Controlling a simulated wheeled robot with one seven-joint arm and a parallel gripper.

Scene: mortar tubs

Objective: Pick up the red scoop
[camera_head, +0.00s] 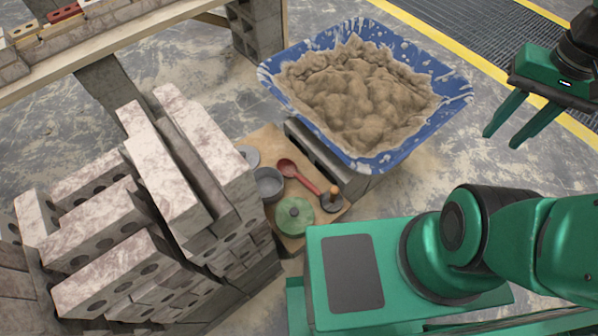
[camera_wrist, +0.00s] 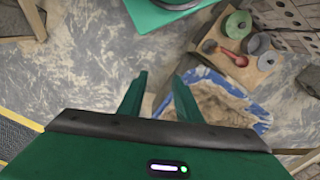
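The red scoop (camera_head: 299,176) lies on a low wooden board (camera_head: 264,139) in the head view, its round bowl toward the upper left and its handle toward the lower right. It also shows in the wrist view as a red scoop (camera_wrist: 238,59) on the board. My gripper (camera_head: 500,142) is at the right of the head view, well apart from the scoop and beyond the blue tub. Its two green fingers are apart, with nothing between them. In the wrist view my gripper (camera_wrist: 158,92) also shows empty.
A blue tub (camera_head: 449,86) of mortar stands beside the board. Stacked bricks (camera_head: 165,190) rise at the left. Floor is clear at the right.

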